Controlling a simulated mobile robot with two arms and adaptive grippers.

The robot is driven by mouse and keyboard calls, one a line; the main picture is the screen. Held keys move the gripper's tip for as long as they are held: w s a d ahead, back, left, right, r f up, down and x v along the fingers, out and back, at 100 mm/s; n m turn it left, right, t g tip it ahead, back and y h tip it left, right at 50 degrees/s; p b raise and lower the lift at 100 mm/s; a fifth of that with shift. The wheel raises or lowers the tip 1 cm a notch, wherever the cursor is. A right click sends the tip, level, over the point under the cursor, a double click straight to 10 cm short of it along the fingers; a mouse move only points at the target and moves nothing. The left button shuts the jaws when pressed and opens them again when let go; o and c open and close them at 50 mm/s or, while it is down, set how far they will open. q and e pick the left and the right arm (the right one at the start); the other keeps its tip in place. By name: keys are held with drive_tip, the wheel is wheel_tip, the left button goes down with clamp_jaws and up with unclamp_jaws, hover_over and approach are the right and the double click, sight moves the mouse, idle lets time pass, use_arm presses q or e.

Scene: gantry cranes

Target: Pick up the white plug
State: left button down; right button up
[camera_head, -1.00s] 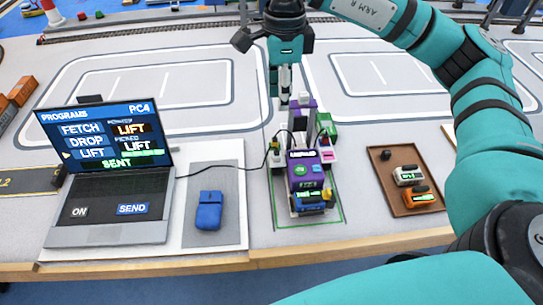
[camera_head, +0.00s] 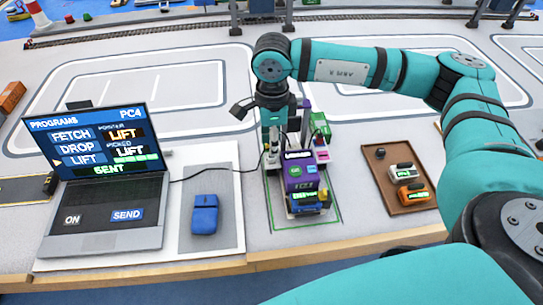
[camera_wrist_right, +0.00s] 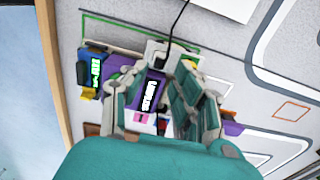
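The white plug (camera_wrist_right: 157,54) shows in the right wrist view at the end of a black cable, beside the purple device (camera_wrist_right: 146,88). My right gripper (camera_wrist_right: 150,72) has its fingers apart, one on each side of the plug and part of the device. I cannot tell whether they touch the plug. In the head view my right gripper (camera_head: 270,148) points down at the back left of the purple device (camera_head: 297,170). The gripper hides the plug there. My left gripper is not in view.
A laptop (camera_head: 103,208) with a program screen stands at the left. A brown tray (camera_head: 386,191) with small devices is at the right. A black cable (camera_head: 222,170) runs from the laptop side towards the purple device.

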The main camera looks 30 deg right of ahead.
wheel_tip(320, 180, down, 5)
drive_tip(key=shift+a+r+p, duration=0.1)
drive_tip(key=shift+r+p, duration=0.1)
drive_tip(key=shift+p, duration=0.25)
clamp_jaws()
drive_tip(key=shift+r, duration=0.1)
drive_tip(key=shift+r, duration=0.45)
drive_tip(key=shift+s+a+r+b, duration=0.15)
drive_tip(key=shift+s+r+b, duration=0.15)
drive_tip(key=shift+r, duration=0.3)
drive_tip(key=shift+s+a+r+b, duration=0.15)
drive_tip(key=shift+r+b, duration=0.2)
drive_tip(key=shift+r, duration=0.2)
drive_tip(key=s+a+r+b, duration=0.1)
drive_tip(key=s+a, duration=0.2)
drive_tip(key=s, duration=0.4)
drive_tip(key=s+a+b, duration=0.1)
drive_tip(key=s+a, duration=0.2)
drive_tip(key=s, duration=0.3)
drive_tip(key=shift+s+a+r+b, duration=0.15)
drive_tip(key=shift+s+r+b, duration=0.2)
